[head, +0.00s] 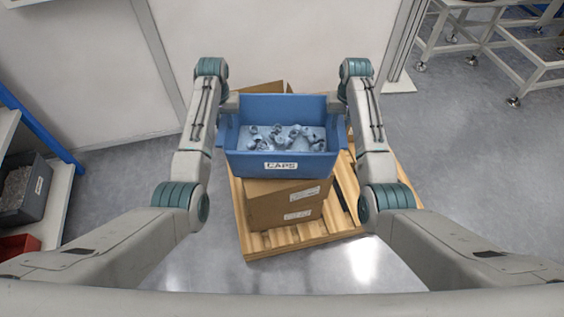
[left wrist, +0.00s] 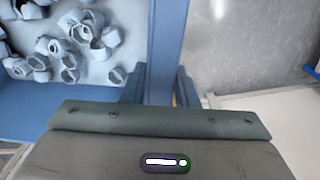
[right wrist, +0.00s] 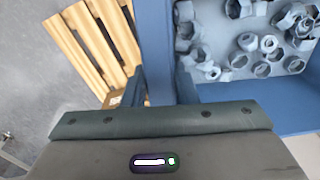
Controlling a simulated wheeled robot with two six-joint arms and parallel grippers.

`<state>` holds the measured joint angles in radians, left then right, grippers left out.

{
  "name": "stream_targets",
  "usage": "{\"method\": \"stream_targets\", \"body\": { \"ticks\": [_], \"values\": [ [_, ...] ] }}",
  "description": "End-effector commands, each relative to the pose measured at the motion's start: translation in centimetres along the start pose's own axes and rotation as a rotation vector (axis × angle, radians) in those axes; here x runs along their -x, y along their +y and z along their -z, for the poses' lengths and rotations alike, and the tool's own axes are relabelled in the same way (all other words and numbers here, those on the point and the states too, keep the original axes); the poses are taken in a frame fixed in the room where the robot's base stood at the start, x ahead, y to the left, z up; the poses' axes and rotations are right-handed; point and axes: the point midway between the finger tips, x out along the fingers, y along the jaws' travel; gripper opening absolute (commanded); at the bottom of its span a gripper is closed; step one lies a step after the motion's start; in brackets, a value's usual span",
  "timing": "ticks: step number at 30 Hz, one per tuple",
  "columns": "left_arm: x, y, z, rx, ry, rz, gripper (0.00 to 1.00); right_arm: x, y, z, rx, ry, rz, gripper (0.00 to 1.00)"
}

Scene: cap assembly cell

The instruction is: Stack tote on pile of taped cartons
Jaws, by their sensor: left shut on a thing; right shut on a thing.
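A blue tote (head: 276,167) labelled CAPS, with several grey-blue caps (head: 290,137) inside, is held between my two arms over the taped cartons (head: 285,210). My left gripper (head: 231,112) is shut on the tote's left side wall; the wall also shows between its fingers in the left wrist view (left wrist: 165,50). My right gripper (head: 337,108) is shut on the right side wall, which shows in the right wrist view (right wrist: 155,50). The tote looks about level. It hides most of the carton tops, so I cannot tell whether it touches them.
The cartons stand on a wooden pallet (head: 347,182) on a grey floor. A white wall panel (head: 270,40) is behind. At left, a shelf holds a dark bin (head: 30,190) and a red bin (head: 18,246). A wheeled metal frame (head: 490,55) stands at back right; floor at right is clear.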

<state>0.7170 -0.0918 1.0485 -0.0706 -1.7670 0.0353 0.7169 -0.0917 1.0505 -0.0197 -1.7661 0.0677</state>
Motion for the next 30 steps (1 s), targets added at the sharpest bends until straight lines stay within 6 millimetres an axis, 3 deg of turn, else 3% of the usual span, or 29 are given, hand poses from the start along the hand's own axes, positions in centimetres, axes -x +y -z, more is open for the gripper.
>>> {"method": "stream_targets", "body": {
  "ticks": [14,30],
  "values": [
    [-0.2,0.0,0.0,0.0,0.0,0.001,0.0,-0.1,-0.1,0.1,0.001,0.004,0.002,0.0],
    [-2.7,0.0,0.0,0.0,0.0,0.001,0.0,-2.5,0.0,0.1,0.001,0.004,0.002,0.0]
  ]
}}
